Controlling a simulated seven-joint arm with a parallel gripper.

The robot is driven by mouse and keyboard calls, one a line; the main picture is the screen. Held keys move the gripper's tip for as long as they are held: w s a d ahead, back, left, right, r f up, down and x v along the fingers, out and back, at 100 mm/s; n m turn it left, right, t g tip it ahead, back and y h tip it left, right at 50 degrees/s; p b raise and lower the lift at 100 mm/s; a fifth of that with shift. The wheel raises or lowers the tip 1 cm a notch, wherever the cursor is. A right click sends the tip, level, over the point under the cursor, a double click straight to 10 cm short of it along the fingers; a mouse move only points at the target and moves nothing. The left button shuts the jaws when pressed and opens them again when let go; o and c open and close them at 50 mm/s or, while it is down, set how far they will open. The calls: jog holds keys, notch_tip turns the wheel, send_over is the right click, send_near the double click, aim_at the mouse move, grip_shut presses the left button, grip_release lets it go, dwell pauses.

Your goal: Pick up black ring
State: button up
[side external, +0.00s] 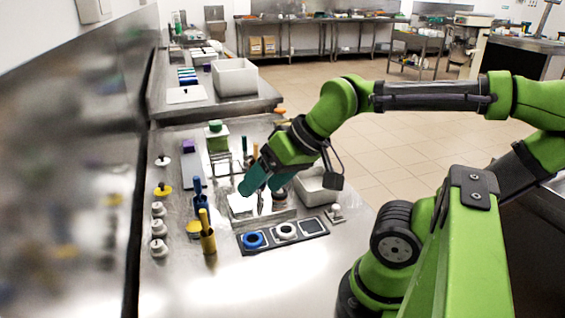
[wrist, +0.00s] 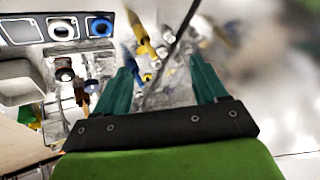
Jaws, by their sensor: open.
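My gripper (side external: 261,187) is open, its teal fingers pointing down over the middle of the steel counter. In the wrist view, nothing is visibly held between the fingertips (wrist: 162,62). A small dark ring-shaped thing (wrist: 64,74), likely the black ring, sits left of the fingers, beside the white box. In the side view, a dark shape (side external: 280,197) beside my gripper may be the same thing, partly hidden by the fingers. The dark tray (side external: 285,232) holds a blue ring (side external: 253,240) and a white ring (side external: 286,230); its right-hand slot looks empty.
A white box (side external: 316,186) stands close to the right of my gripper. A yellow holder (side external: 208,240) and a blue holder (side external: 201,203) stand to the left. Several knobbed pieces (side external: 158,228) line the wall side. The front of the counter is clear.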

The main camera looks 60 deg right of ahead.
jog(key=shift+o, duration=0.8)
jog(key=w+d+f+n+g+h, duration=0.15)
jog(key=w+d+n+g, duration=0.3)
jog(key=d, duration=0.85)
jog(key=w+d+f+n+g+h, duration=0.15)
jog(key=w+d+n+g, duration=0.35)
jog(key=d, duration=0.7)
jog(key=f, duration=0.5)
jog(key=f+t, duration=0.1)
jog(key=f, duration=0.5)
jog(key=w+f+m+t+y, duration=0.1)
jog(key=f, duration=0.5)
jog(key=shift+d+f, duration=0.2)
